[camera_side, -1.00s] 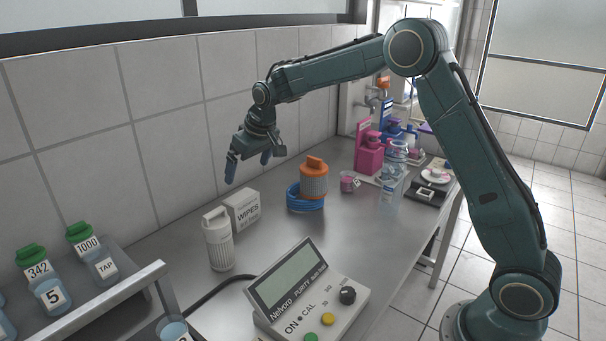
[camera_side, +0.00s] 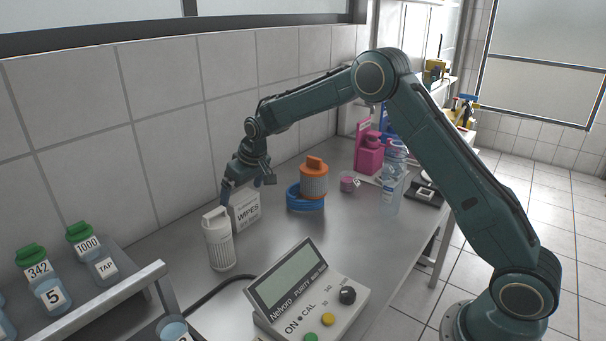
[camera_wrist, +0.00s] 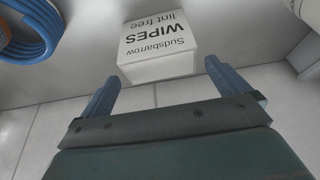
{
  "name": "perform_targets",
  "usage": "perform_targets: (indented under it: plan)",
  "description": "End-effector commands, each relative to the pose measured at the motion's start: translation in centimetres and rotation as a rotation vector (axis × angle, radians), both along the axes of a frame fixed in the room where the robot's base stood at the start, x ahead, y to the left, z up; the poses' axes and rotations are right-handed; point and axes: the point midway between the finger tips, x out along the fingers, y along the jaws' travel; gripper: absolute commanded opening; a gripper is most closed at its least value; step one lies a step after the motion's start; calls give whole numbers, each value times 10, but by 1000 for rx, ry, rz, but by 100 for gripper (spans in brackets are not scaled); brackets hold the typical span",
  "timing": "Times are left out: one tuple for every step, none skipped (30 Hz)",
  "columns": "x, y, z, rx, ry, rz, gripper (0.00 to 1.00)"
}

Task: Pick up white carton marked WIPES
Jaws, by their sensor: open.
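The white carton marked WIPES (camera_side: 246,209) stands upright on the steel bench near the tiled wall. My gripper (camera_side: 243,194) is open and low at the carton, with one blue finger showing at its left; the other finger is hard to make out there. In the wrist view the carton (camera_wrist: 158,46) appears upside down, just beyond the two spread fingertips of my gripper (camera_wrist: 157,82) and roughly centred between them. I see no contact with the carton in the wrist view.
A white ribbed bottle (camera_side: 219,240) stands close in front of the carton at its left. A coiled blue hose (camera_side: 304,203) and an orange-capped ribbed container (camera_side: 314,180) are to its right. A grey meter (camera_side: 305,290) sits nearer the camera.

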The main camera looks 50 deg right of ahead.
Motion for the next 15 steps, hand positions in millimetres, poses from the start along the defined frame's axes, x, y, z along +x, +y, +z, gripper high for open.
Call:
perform_targets:
  plan:
    - [1, 0, -1, 0, -1, 0, 100]
    - [1, 0, -1, 0, -1, 0, 100]
    - [1, 0, -1, 0, -1, 0, 100]
    - [1, 0, -1, 0, -1, 0, 100]
    - [1, 0, -1, 0, -1, 0, 100]
    - [1, 0, -1, 0, -1, 0, 100]
    - [1, 0, -2, 0, -1, 0, 100]
    - [1, 0, -3, 0, 0, 0, 100]
    - [2, 0, -5, 0, 0, 0, 100]
    - [3, 0, -6, 0, 0, 0, 100]
    - [3, 0, -8, 0, 0, 0, 100]
    - [4, 0, -12, 0, 0, 0, 100]
    - [5, 0, -15, 0, 1, 0, 100]
    - [6, 0, -18, 0, 2, 0, 100]
    - [8, 0, -22, 0, 2, 0, 100]
